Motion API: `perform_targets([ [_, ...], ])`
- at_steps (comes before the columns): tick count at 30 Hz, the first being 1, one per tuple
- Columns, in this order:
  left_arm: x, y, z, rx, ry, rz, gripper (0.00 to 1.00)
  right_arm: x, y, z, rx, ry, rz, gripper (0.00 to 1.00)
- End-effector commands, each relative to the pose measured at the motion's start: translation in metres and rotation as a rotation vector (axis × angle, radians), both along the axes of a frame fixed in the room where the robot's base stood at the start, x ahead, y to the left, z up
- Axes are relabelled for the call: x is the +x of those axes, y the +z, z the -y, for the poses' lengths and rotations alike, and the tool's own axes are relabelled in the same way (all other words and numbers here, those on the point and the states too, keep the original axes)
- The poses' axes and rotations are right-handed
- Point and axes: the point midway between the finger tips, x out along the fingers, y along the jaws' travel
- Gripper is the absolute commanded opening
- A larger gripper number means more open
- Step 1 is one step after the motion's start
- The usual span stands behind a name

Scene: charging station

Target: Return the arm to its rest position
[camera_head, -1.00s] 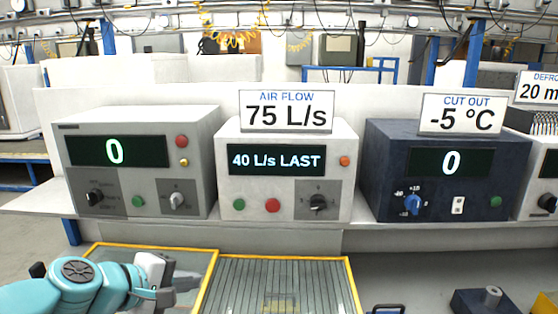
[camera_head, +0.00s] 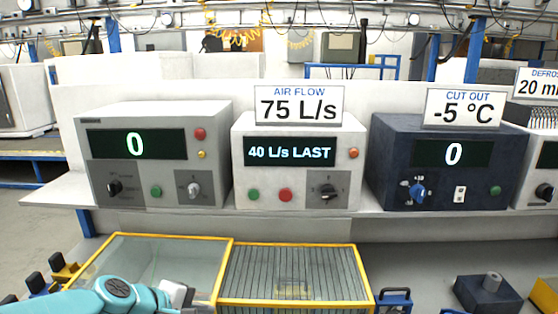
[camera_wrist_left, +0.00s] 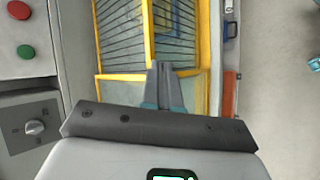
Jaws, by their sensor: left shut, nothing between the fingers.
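My left arm (camera_head: 118,294) is teal and comes in low from the left in the head view. Its pale wrist end (camera_head: 176,294) is at the bottom edge, in front of the yellow-framed glass case, and the fingers cannot be made out there. In the left wrist view my left gripper (camera_wrist_left: 165,72) has its two grey fingers together with nothing between them. It points over the yellow-framed slatted panel (camera_wrist_left: 120,35) and touches nothing that I can see. My right gripper is out of view.
A grey unit (camera_head: 148,177), a white AIR FLOW unit (camera_head: 243,175) and a dark blue CUT OUT unit (camera_head: 390,150) stand on a shelf. Below are the glass case (camera_head: 160,255) and a slatted panel (camera_head: 290,265). A dark blue block (camera_head: 485,295) sits at lower right.

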Motion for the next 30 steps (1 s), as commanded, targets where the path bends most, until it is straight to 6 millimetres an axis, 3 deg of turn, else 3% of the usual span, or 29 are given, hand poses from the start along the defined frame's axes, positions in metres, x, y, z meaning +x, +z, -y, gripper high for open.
perform_targets([
  [5, -0.019, -0.071, 0.008, 0.032, -0.04, -0.14, 0.0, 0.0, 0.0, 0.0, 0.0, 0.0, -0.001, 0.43],
  [10, -0.064, -0.164, 0.015, 0.11, -0.122, -0.301, 0.0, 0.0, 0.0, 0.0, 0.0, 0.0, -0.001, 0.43],
  [15, -0.157, -0.272, 0.022, 0.244, -0.325, -0.452, 0.0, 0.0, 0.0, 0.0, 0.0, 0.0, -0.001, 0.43],
  [18, -0.22, -0.316, 0.028, 0.316, -0.504, -0.475, 0.0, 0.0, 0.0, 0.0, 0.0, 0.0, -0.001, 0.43],
  [21, -0.276, -0.339, 0.037, 0.375, -0.713, -0.408, 0.0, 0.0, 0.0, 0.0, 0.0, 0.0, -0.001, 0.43],
  [22, -0.282, -0.34, 0.039, 0.396, -0.764, -0.361, 0.0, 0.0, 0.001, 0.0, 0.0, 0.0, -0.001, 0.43],
  [27, -0.265, -0.337, 0.039, 0.495, -0.861, -0.142, 0.0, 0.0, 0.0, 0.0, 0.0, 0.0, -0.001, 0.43],
  [30, -0.261, -0.337, 0.038, 0.511, -0.871, -0.119, 0.0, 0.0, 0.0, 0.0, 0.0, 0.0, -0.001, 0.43],
])
